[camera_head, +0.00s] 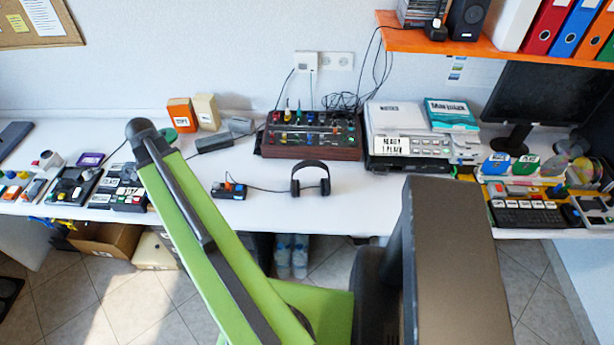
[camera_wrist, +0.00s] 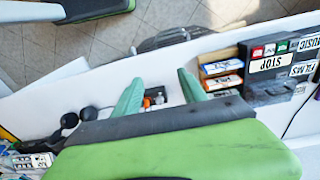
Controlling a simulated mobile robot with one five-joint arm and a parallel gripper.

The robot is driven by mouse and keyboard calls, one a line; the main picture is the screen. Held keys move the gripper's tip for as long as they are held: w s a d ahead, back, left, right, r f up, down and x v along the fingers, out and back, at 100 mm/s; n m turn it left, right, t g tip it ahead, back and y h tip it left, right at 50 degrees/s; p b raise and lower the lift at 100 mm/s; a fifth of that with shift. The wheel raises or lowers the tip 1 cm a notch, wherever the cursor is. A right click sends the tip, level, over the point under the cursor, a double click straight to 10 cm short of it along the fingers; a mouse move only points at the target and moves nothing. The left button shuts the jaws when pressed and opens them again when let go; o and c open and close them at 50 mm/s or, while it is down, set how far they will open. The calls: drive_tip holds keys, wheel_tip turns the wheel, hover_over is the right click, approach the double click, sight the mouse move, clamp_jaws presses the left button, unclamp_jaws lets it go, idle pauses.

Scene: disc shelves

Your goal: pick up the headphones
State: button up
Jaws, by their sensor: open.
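The headphones (camera_head: 310,178) are dark and stand on the white desk, band upward and ear cups down, near its front edge in the head view. My gripper (camera_wrist: 160,78) shows in the wrist view as two green fingers spread apart, with nothing held between them. I cannot make out its fingers in the head view, so its distance from the headphones is unclear. Dark round shapes (camera_wrist: 68,121) lie left of the fingers in the wrist view; I cannot tell what they are.
A small button box (camera_head: 229,191) with a cable sits left of the headphones. A mixer-like panel (camera_head: 312,135) stands behind them, and a printer-like machine (camera_head: 408,145) behind right. Bare desk (camera_head: 365,200) lies right of the headphones. The wrist view shows a dark labelled box (camera_wrist: 275,88).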

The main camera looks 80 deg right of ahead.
drive_tip(key=s+d+r+m+p, duration=0.2)
drive_tip(key=s+d+r+m, duration=0.15)
drive_tip(key=s+d, duration=0.35)
drive_tip(key=s+d+r+m+p, duration=0.1)
drive_tip(key=s+d+r+m, duration=0.1)
drive_tip(key=s+d+m, duration=0.35)
drive_tip(key=m+g+p, duration=0.1)
drive_tip(key=m+p, duration=0.3)
drive_tip(key=m, duration=0.3)
approach(311, 163)
drive_tip(key=f+b, duration=0.2)
drive_tip(key=b, duration=0.2)
drive_tip(key=f+b, duration=0.3)
drive_tip(key=b, duration=0.1)
drive_tip(key=s+f+b, duration=0.1)
drive_tip(key=f+b, duration=0.2)
drive_tip(key=b, duration=0.1)
drive_tip(key=shift+d+f, duration=0.25)
drive_tip(key=f+b, duration=0.5)
drive_tip(key=shift+s+d, duration=0.15)
drive_tip(key=shift+s, duration=0.1)
clamp_jaws()
